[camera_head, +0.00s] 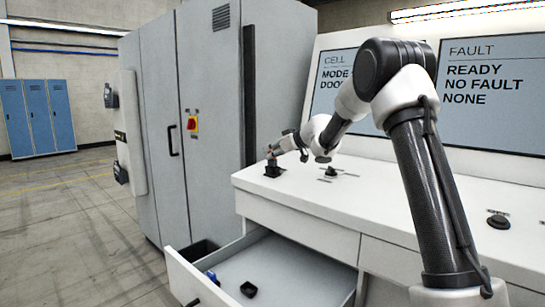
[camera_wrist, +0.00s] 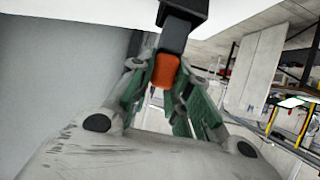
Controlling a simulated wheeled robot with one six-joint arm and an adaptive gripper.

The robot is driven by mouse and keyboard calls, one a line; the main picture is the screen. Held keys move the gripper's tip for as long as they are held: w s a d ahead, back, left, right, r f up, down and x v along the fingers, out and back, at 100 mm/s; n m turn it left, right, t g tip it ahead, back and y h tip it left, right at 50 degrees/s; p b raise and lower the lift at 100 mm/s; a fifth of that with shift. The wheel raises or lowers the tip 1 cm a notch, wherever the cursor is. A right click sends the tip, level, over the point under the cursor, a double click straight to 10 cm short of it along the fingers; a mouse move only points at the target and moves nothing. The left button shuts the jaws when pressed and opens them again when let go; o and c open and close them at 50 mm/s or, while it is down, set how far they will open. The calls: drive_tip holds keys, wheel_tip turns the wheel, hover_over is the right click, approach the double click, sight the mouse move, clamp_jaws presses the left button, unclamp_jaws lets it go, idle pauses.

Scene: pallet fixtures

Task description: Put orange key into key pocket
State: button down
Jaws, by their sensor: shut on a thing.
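The orange key (camera_wrist: 165,72) is between the fingers of my gripper (camera_head: 275,151) in the wrist view. My gripper is shut on it. A grey part (camera_wrist: 174,38) runs from the orange end to a black block (camera_wrist: 184,10) at the top of that view. I cannot tell whether the key sits inside the block or only lines up with it. In the head view a small black block (camera_head: 272,170), which looks like the key pocket, stands near the left end of the white console top. My gripper is right over it, and the key is too small to make out there.
The white console (camera_head: 385,200) carries a black knob (camera_head: 498,220) at the right. Below, an open drawer (camera_head: 290,270) holds a small black piece (camera_head: 248,289) and a blue item (camera_head: 211,275). A tall grey cabinet (camera_head: 215,110) stands close on the left of my gripper.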

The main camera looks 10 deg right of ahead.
drive_tip(key=shift+f, duration=0.6)
drive_tip(key=shift+f, duration=0.6)
drive_tip(key=c, duration=1.3)
unclamp_jaws()
drive_tip(key=shift+c, duration=0.2)
drive_tip(key=shift+r, duration=0.1)
